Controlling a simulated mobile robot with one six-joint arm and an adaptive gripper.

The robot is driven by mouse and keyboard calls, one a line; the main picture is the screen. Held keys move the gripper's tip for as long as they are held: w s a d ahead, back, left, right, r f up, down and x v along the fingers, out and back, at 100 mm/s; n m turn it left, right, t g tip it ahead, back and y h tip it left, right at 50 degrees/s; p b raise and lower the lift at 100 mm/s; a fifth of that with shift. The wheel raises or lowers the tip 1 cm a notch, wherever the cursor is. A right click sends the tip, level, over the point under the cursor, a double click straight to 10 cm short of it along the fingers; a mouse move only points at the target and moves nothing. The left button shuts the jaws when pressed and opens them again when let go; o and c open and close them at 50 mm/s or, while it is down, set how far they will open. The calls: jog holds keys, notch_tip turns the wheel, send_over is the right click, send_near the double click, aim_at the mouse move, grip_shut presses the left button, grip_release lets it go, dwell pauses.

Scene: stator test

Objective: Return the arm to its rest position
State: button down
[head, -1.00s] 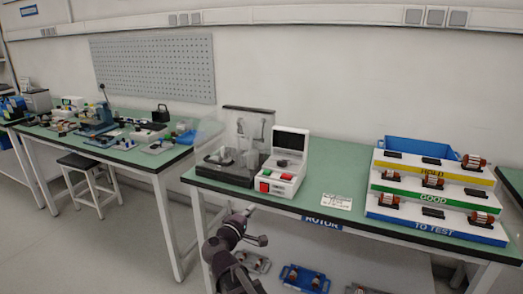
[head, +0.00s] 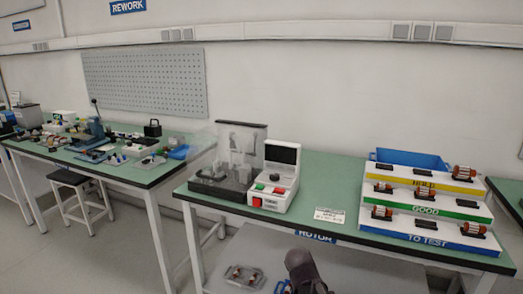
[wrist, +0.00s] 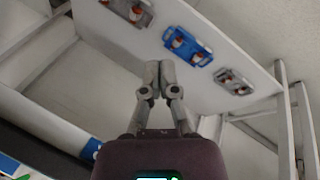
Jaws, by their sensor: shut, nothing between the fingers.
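My gripper (wrist: 158,78) shows in the wrist view with its two grey fingers together and nothing between them. It is in the air, apart from the lower shelf (wrist: 225,45) and its trays. In the head view only a dark part of my arm (head: 303,272) shows at the bottom edge, in front of the rotor bench (head: 335,185); the fingers cannot be made out there.
The bench holds a tester (head: 276,180), a clear-covered fixture (head: 230,165) and a tiered rack (head: 425,205) with several rotors. Below, the shelf bears a blue tray (wrist: 188,46) and grey trays (wrist: 235,82). A stool (head: 75,180) stands left; floor shows between the benches.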

jog(key=s+f+m+g+y, duration=0.2)
jog(key=s+y, duration=0.2)
jog(key=s, duration=0.1)
notch_tip(320, 180, up, 24)
jog(key=p, duration=2.4)
jog(key=shift+d+r, duration=0.2)
